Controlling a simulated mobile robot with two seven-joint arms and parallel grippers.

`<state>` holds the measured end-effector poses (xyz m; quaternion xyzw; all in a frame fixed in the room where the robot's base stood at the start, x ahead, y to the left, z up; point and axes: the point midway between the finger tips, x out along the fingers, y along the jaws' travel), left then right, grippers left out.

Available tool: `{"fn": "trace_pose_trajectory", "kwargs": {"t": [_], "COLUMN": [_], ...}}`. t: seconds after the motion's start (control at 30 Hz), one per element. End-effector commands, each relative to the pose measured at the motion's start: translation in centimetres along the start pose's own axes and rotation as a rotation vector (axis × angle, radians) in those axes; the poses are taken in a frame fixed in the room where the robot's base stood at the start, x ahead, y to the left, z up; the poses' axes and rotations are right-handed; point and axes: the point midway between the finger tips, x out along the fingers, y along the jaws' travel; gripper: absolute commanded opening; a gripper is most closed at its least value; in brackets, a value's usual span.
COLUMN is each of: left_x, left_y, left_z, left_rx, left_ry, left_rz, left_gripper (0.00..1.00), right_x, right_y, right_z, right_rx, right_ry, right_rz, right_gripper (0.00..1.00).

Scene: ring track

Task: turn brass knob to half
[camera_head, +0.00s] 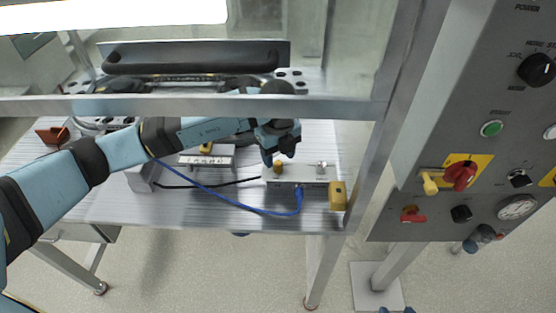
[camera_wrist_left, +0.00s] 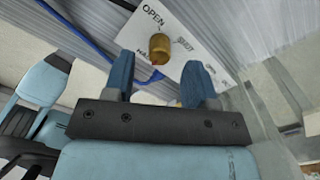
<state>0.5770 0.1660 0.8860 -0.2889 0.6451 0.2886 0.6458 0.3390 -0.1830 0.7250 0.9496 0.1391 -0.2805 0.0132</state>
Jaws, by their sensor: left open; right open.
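The brass knob (camera_wrist_left: 160,46) stands on a pale plate (camera_wrist_left: 192,38) in the left wrist view. "OPEN" is printed above it, a label starting "HA" sits below it, partly covered, and another label to its right is unclear. A small reddish mark shows at the knob's lower edge; its exact setting is hard to tell. In the head view the knob (camera_head: 278,166) is just under my left gripper (camera_head: 279,158). In the wrist view my left gripper (camera_wrist_left: 159,76) is open, its blue fingers apart, with the knob beyond the tips. Blue tips of my right gripper (camera_head: 396,309) show at the bottom edge, open.
A blue cable (camera_head: 232,202) and a black cable run across the metal bench (camera_head: 110,205) to the plate's box. A yellow block (camera_head: 338,195) stands at its right. A frame bar crosses above. A control panel (camera_head: 440,215) with knobs and a gauge fills the right.

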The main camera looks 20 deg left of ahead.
Motion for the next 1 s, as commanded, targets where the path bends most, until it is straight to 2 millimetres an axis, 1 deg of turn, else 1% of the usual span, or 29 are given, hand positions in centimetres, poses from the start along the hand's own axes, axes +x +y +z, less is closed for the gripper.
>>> {"fn": "trace_pose_trajectory", "kwargs": {"t": [0.03, 0.2, 0.4, 0.5, 0.6, 1.0], "left_x": [-1.4, -5.4, -9.0, -10.0, -10.6, -10.7], "left_y": [-0.1, -0.1, 0.0, 0.0, 0.0, 0.0], "left_z": [0.0, 0.1, 0.0, 0.0, 0.0, 0.0], "left_rx": [0.000, 0.001, 0.001, 0.000, 0.000, 0.000], "left_ry": [-0.001, -0.002, -0.001, -0.001, -0.001, 0.000], "left_rz": [-0.004, -0.003, -0.002, -0.002, -0.002, 0.000], "left_gripper": [0.52, 0.52, 0.52, 0.52, 0.52, 0.52], "right_x": [-0.1, -0.1, -0.1, -0.1, -0.1, -0.1], "right_y": [0.0, 0.0, 0.0, 0.0, 0.0, 0.1], "right_z": [-0.1, 0.2, 0.1, 0.0, 0.0, -0.1], "right_rx": [0.001, 0.004, 0.006, 0.007, 0.007, 0.007], "right_ry": [-0.002, -0.012, -0.012, -0.011, -0.011, -0.010], "right_rz": [0.000, 0.000, 0.000, 0.001, 0.001, 0.001], "right_gripper": [0.50, 0.50, 0.50, 0.50, 0.50, 0.50]}}
